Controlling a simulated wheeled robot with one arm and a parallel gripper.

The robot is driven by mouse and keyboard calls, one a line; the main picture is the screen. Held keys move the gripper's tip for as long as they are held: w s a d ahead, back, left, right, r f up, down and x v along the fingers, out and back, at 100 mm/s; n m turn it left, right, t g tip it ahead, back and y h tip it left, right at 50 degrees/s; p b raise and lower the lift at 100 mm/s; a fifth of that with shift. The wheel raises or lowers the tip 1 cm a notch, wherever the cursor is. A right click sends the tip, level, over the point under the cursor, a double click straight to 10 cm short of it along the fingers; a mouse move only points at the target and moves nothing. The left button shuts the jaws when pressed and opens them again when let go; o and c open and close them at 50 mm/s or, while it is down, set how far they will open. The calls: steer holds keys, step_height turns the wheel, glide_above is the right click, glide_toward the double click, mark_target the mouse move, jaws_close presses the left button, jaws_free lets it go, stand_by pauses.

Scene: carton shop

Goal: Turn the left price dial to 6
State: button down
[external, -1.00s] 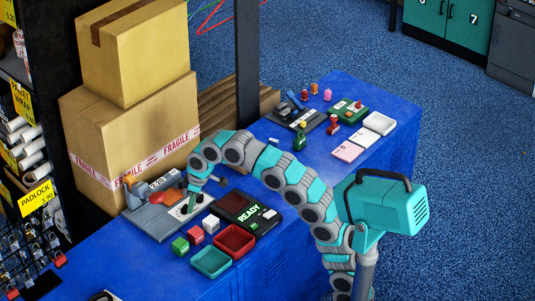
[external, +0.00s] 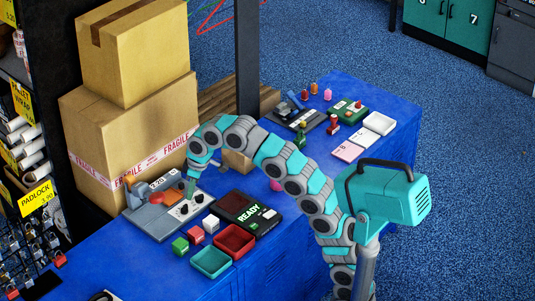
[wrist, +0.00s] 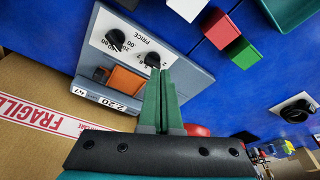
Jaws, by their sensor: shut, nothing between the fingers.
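The grey price device (external: 152,222) has a white panel marked PRICE with two black dials and a display that seems to read 2.20. Taking the PRICE lettering upright, the left dial (wrist: 152,60) is the one on the right in the wrist view; it also shows in the external view (external: 184,209). The right dial (wrist: 115,42) sits beside it. The numbers are too small to read the left dial's setting. My gripper (wrist: 160,74) is shut and empty. Its green fingertips appear right beside the left dial in the wrist view; I cannot tell whether they touch.
An orange block (wrist: 125,82) sits on the device. Green (external: 180,245), red (external: 195,235) and white (external: 211,224) cubes stand nearby, with green (external: 194,264) and red (external: 219,253) trays. Large cartons (external: 125,150) stand close behind the device. A READY panel (external: 268,222) lies to its right.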

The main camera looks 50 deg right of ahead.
mark_target(184, 209)
steer(key=shift+w+d+f+b, duration=0.2)
steer(key=shift+d+f+b, duration=0.2)
steer(key=shift+f+b, duration=0.65)
steer(key=shift+w+d+f+b, duration=0.2)
steer(key=shift+d+f+b, duration=0.15)
steer(key=shift+f+b, duration=0.65)
steer(key=shift+w+d+f+b, duration=0.2)
steer(key=shift+d+f+b, duration=0.2)
steer(key=shift+f+b, duration=0.65)
steer(key=shift+r, duration=0.1)
steer(key=shift+w+a+p, duration=0.3)
steer(key=shift+a+p, duration=0.05)
steer(key=shift+a, duration=0.05)
steer(key=shift+s+a, duration=0.15)
steer(key=shift+s, duration=0.05)
steer(key=shift+s+a+r+p, duration=0.15)
steer(key=shift+a+p, duration=0.15)
steer(key=shift+p, duration=0.3)
steer(key=shift+s+a+f+p, duration=0.15)
steer(key=shift+a+f+p, duration=0.05)
steer(key=shift+a+p, duration=0.2)
